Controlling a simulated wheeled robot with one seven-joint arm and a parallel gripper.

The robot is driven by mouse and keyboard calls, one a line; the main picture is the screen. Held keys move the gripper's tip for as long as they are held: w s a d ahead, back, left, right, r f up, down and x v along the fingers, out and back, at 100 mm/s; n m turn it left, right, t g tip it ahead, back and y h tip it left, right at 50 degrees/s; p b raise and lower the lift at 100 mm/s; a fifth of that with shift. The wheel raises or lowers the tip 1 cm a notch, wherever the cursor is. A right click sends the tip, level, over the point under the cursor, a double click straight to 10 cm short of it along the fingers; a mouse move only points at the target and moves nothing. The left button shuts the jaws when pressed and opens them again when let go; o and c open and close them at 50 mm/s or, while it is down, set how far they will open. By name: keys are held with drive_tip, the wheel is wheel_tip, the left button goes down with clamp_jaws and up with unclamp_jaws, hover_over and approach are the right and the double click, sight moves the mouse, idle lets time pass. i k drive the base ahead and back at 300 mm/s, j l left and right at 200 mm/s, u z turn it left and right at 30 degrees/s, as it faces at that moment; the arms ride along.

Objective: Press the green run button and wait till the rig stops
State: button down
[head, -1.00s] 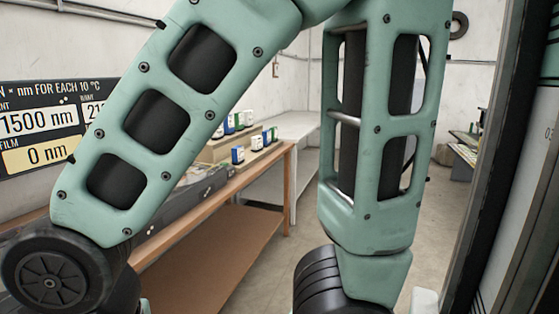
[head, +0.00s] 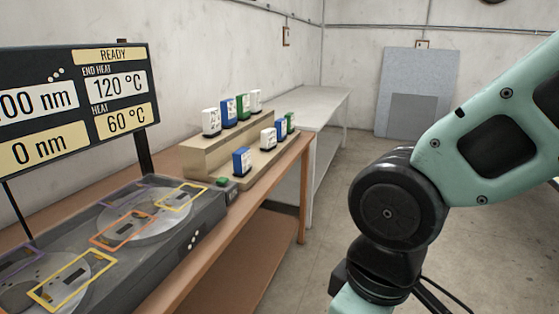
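A small green button (head: 222,181) stands at the far right end of the grey rig (head: 190,222) on the wooden bench; I take it for the run button. The rig's top has round plates with yellow, orange and purple outlined slots. A display board (head: 75,100) behind it reads READY, end heat 120 °C, heat 60 °C and 0 nm; its left part is cut off. My green and black arm is at the right, apart from the rig. My gripper is out of view below the frame.
A stepped wooden rack (head: 225,143) with several white, blue and green blocks stands behind the button. A white table (head: 320,112) lies beyond the bench (head: 270,195). A grey panel (head: 415,75) leans on the back wall.

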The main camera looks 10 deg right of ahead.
sight(221, 181)
drive_tip(key=i+z, duration=0.1)
drive_tip(key=i, duration=0.45)
drive_tip(key=i+j+z, duration=0.1)
drive_tip(key=i, duration=0.45)
drive_tip(key=i+j+z, duration=0.1)
drive_tip(key=i+j, duration=0.15)
drive_tip(key=i, duration=0.25)
